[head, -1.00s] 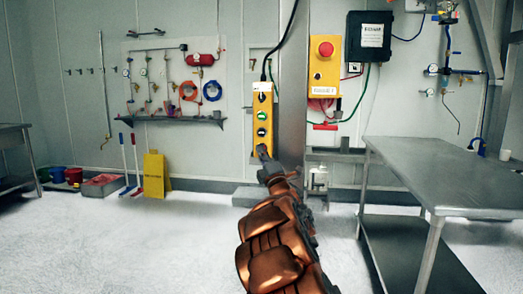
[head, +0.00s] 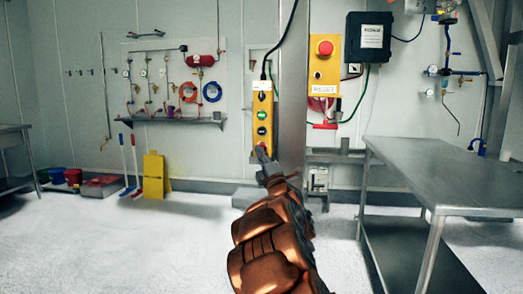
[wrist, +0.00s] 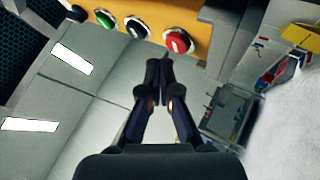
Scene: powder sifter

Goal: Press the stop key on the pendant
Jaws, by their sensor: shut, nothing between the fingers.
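The yellow pendant (head: 257,123) hangs upright on a black cable, left of the grey column, in the head view. Its green key (head: 262,113) and a black key (head: 262,131) show there. In the wrist view the pendant (wrist: 205,15) crosses the top, with a green key (wrist: 104,19), a black key (wrist: 137,27) and a red key (wrist: 179,41) with a white mark, taken as the stop key. My gripper (wrist: 158,72) is shut and empty, its tips just below the red key. In the head view my gripper (head: 264,158) overlaps the pendant's lower end. I cannot tell whether it touches.
A yellow box with a red emergency button (head: 325,48) is on the wall right of the column (head: 292,120). A steel table (head: 440,175) stands at the right. Floor between them and the left wall is largely clear.

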